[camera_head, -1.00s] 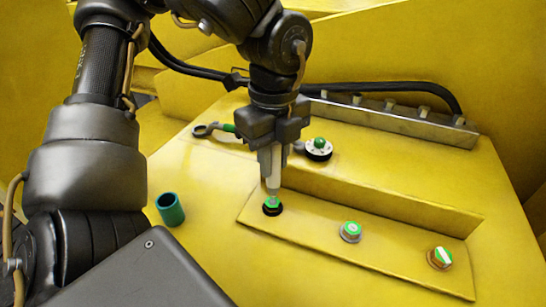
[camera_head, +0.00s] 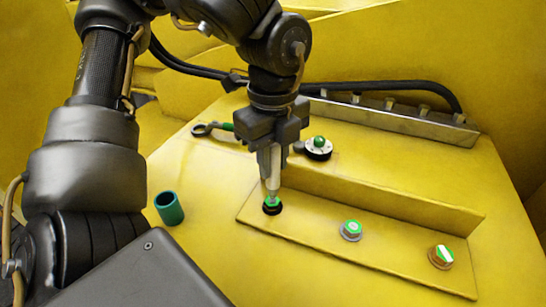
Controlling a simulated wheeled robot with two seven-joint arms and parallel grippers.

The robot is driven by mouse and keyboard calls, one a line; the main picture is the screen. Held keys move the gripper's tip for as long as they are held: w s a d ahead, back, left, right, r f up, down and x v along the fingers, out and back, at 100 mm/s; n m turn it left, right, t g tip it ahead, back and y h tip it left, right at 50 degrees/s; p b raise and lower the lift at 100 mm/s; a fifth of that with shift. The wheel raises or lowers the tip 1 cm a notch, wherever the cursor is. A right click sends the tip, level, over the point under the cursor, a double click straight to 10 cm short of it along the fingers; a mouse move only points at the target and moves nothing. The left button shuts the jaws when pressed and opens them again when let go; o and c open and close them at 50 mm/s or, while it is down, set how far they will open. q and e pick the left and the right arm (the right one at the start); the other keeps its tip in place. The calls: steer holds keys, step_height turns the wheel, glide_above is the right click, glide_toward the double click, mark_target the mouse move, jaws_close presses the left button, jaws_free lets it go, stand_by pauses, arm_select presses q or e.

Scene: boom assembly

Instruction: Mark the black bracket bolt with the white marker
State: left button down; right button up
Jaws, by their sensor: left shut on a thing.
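My left gripper (camera_head: 271,160) points down and is shut on the white marker (camera_head: 272,184). The marker stands upright with its tip at the top of the black bracket bolt (camera_head: 271,208), touching or very close to it. The bolt has a green top, partly hidden by the marker, and sits at the left end of the yellow bracket (camera_head: 310,235). My right gripper is not in view.
A grey bolt (camera_head: 351,230) and a brown bolt (camera_head: 441,256), both green-topped with white marks, sit farther right on the bracket. A teal cup (camera_head: 169,208) stands at left. Behind are a round fitting (camera_head: 318,148), a wrench (camera_head: 207,129) and a black cable (camera_head: 400,88).

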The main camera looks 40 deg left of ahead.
arm_select(q)
steer(key=shift+f+b, duration=0.35)
steer(key=shift+f, duration=0.1)
steer(key=shift+r, duration=0.15)
stand_by(0.4)
steer(key=shift+r+p, duration=2.8)
steer(key=shift+r, duration=0.15)
steer(key=shift+f, duration=0.15)
